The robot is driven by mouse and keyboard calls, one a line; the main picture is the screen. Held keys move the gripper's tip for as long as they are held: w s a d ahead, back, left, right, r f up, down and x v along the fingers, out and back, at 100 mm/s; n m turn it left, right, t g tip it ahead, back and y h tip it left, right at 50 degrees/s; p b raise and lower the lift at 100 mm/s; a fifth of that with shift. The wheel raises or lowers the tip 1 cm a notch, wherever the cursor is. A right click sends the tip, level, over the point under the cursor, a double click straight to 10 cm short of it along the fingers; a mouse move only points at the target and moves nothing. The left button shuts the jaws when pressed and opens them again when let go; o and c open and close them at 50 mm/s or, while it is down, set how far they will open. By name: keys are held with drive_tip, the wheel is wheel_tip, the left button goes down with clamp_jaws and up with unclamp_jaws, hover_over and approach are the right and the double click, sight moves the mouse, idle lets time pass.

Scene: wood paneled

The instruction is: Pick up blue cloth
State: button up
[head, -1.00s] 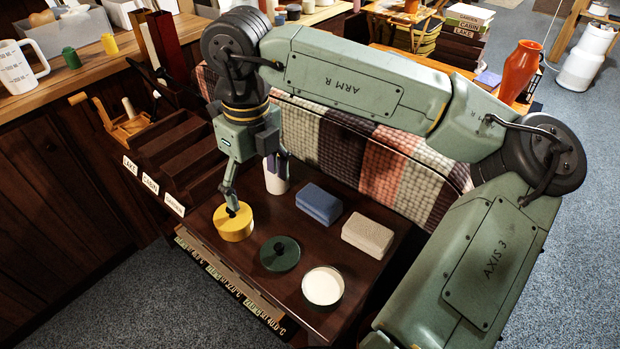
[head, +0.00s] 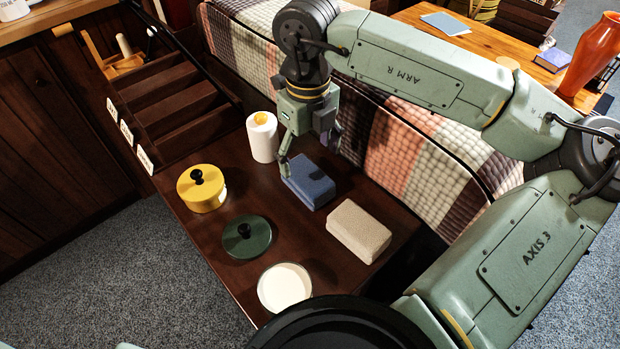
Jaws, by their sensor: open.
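The blue cloth (head: 311,184) is a folded, block-like bundle on the dark wooden table top (head: 215,245). My gripper (head: 308,165) points down over it and is open. One finger stands at the cloth's left side and the other shows beyond its far right side. I cannot tell whether either finger touches the cloth. The cloth appears to rest on the table.
A beige folded cloth (head: 359,231) lies close to the right. A white bottle with an orange top (head: 262,137) stands just left of my gripper. A yellow lidded pot (head: 202,188), a green lid (head: 247,238) and a white bowl (head: 284,287) are nearby. A checkered sofa (head: 400,150) rises behind.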

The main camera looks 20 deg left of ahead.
sight(308, 174)
drive_tip(key=shift+w+a+f+p, duration=0.1)
drive_tip(key=shift+f+p, duration=0.85)
drive_tip(key=shift+f, duration=2.4)
drive_tip(key=c, duration=1.2)
